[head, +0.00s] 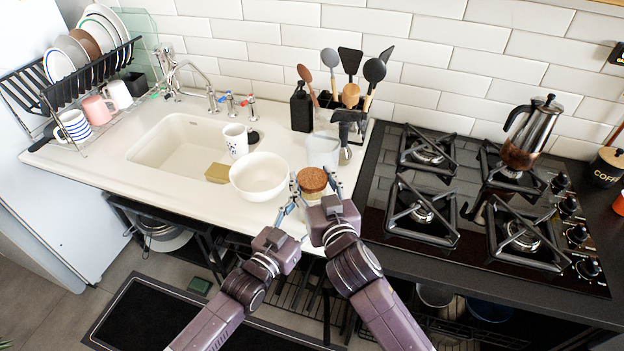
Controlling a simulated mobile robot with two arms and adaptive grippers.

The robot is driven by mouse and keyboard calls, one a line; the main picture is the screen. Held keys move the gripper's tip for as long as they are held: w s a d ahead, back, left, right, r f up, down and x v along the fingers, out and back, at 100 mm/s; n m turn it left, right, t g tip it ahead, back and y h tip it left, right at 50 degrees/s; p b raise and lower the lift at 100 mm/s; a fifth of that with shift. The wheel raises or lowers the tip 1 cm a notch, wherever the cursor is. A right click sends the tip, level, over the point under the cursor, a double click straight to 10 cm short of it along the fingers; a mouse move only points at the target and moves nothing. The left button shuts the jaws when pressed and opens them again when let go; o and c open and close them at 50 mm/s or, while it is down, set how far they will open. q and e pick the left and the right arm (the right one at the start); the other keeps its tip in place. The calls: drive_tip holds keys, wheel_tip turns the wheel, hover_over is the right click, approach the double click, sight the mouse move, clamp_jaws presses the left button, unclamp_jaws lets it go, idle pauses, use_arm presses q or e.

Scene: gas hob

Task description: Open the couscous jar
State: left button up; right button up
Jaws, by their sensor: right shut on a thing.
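The couscous jar shows mainly as a round brown cork lid (312,179) at the front edge of the white counter, just right of the white bowl. Its body is mostly hidden below the lid and behind my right gripper, and no label can be read. My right gripper (314,184) has one finger on each side of the cork lid and is shut on it. My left gripper (288,217) is low and to the left of the jar, close to my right gripper. Its fingers are small and partly lost against the counter edge, so its opening is unclear.
A white bowl (259,177) stands close on the left, with a mug (236,140) and the sink (180,145) beyond. A clear container (323,150) and a utensil holder stand behind the jar. The gas hob (375,205) with a moka pot (530,132) is right.

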sight(312, 177)
drive_tip(key=shift+r, duration=1.9)
use_arm(q)
drive_tip(key=o, duration=1.8)
